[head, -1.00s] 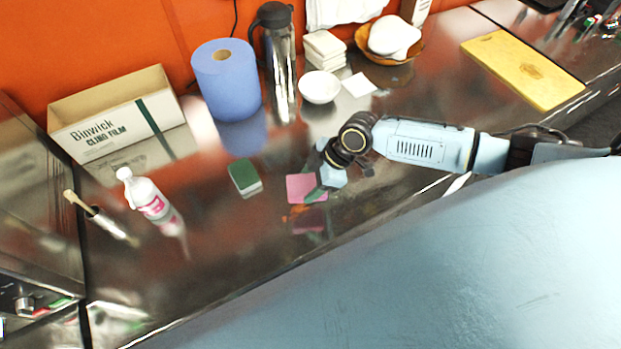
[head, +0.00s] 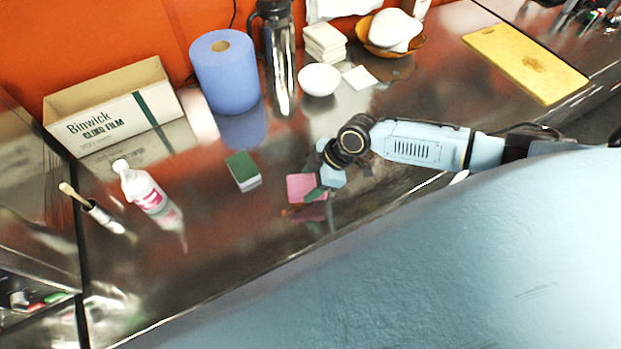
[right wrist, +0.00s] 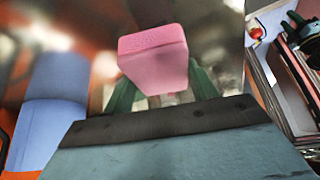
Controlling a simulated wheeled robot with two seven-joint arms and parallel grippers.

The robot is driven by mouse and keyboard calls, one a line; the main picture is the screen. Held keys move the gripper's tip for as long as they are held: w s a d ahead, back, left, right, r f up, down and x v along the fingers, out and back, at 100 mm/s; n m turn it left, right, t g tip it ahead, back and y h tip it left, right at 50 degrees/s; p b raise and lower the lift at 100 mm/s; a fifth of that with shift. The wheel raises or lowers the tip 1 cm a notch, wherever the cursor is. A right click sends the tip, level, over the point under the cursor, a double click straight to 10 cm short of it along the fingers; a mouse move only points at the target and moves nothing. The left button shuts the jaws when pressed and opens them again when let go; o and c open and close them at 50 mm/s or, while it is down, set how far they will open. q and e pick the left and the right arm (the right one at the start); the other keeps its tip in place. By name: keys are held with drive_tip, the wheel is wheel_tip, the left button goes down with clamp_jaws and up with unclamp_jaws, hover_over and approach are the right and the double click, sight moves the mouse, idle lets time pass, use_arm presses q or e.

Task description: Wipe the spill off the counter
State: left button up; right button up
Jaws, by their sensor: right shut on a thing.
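My right gripper (head: 320,180) is shut on a pink sponge (head: 304,188), with its green fingers on either side of the block. The sponge also shows in the right wrist view (right wrist: 155,58), between the fingers. It is over or on the steel counter (head: 220,240), close to its own reflection; I cannot tell whether it touches. A faint orange-red mark (head: 286,212), perhaps the spill, shows just below the sponge at its left; the sponge may hide more of it. My left gripper is not in view.
A green-and-white sponge (head: 243,171) lies left of the gripper. A bottle (head: 146,190) and a brush in a holder (head: 100,214) stand farther left. Behind are a cling film box (head: 115,118), blue roll (head: 226,75), flask (head: 279,55) and white bowl (head: 319,80). The front counter is clear.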

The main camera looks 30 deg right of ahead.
sight(293, 201)
wheel_tip(293, 201, down, 4)
drive_tip(key=b, duration=0.3)
drive_tip(key=shift+f, duration=0.25)
drive_tip(key=shift+a+r, duration=0.2)
drive_tip(key=shift+a, duration=0.45)
drive_tip(key=shift+a+f+p, duration=0.15)
drive_tip(key=shift+a+p, duration=0.05)
drive_tip(key=shift+a, duration=0.4)
drive_tip(key=shift+a+f+p, duration=0.15)
drive_tip(key=shift+a, duration=0.45)
drive_tip(key=shift+a+r, duration=0.1)
drive_tip(key=shift+a, duration=0.2)
drive_tip(key=shift+a+f, duration=0.2)
drive_tip(key=shift+a, duration=0.25)
drive_tip(key=shift+s+a+r, duration=0.1)
drive_tip(key=shift+a+r, duration=0.1)
drive_tip(key=shift+a, duration=1.3)
drive_tip(key=shift+d+f, duration=0.25)
drive_tip(key=shift+d, duration=1.25)
drive_tip(key=shift+d+b, duration=0.55)
drive_tip(key=shift+d, duration=2.15)
wheel_tip(293, 201, up, 3)
drive_tip(key=shift+f+p, duration=0.15)
drive_tip(key=shift+p, duration=0.7)
wheel_tip(293, 201, up, 4)
drive_tip(key=p, duration=0.3)
drive_tip(key=shift+f, duration=0.15)
drive_tip(key=shift+a+r+p, duration=0.1)
drive_tip(key=shift+r+p, duration=0.65)
drive_tip(key=shift+r, duration=0.2)
